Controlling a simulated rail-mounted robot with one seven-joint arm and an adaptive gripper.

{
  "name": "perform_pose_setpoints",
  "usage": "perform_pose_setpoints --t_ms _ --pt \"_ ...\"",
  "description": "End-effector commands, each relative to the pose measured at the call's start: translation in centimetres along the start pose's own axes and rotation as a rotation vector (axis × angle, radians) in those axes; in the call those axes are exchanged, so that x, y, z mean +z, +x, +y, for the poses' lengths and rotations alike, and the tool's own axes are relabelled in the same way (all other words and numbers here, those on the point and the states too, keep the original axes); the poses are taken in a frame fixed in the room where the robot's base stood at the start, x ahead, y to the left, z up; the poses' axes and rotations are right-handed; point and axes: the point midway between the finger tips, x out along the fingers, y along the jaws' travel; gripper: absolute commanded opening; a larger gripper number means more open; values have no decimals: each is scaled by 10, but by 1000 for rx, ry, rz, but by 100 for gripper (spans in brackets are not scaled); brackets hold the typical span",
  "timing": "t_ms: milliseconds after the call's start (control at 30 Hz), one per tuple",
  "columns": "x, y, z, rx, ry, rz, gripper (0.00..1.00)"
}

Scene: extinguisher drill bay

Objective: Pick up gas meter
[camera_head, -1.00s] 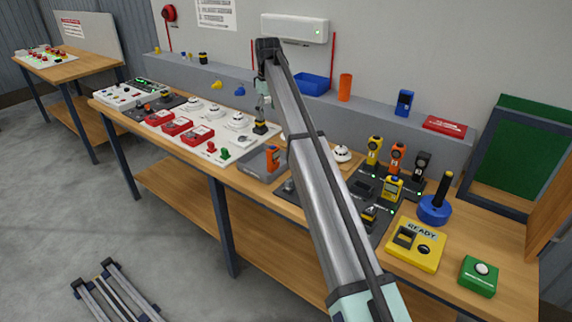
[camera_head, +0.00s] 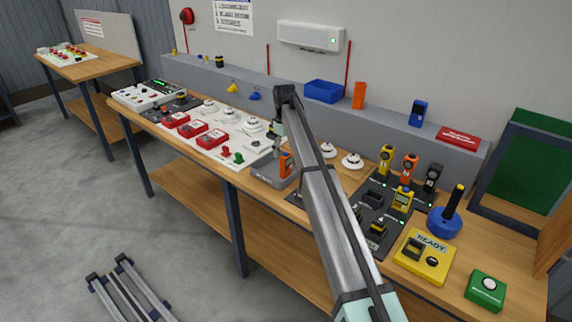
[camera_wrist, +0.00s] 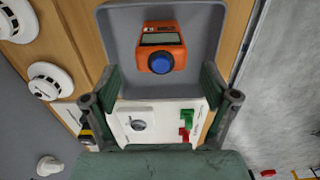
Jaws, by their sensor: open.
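An orange meter (camera_wrist: 161,50) with a grey screen and a round blue knob lies in a grey tray (camera_wrist: 112,22); I take it as the gas meter. In the head view the orange meter (camera_head: 286,164) stands out in the grey tray (camera_head: 268,181) at the bench's front edge, left of my arm. My gripper (camera_wrist: 161,82) is open and empty. In the wrist view its two green fingers stand either side, just below the meter in the picture, not touching it. In the head view my gripper's fingertips are hard to make out.
A white panel (camera_head: 252,160) with red and green pieces lies left of the tray. White detectors (camera_head: 352,160) lie behind. A grey ledge (camera_head: 390,127) runs along the wall.

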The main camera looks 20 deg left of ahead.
Motion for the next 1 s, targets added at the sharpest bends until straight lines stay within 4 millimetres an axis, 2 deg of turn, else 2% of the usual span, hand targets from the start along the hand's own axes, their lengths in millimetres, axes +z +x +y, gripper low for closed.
perform_pose_setpoints --t_ms 267,533,767,800,1000 --pt "6 15 -2 -1 0 -2 85" --pt "9 50 -2 -1 0 -1 85" --pt "8 54 -2 0 0 0 85" --pt "8 54 -2 0 0 0 82" --pt "8 54 -2 0 0 0 13"
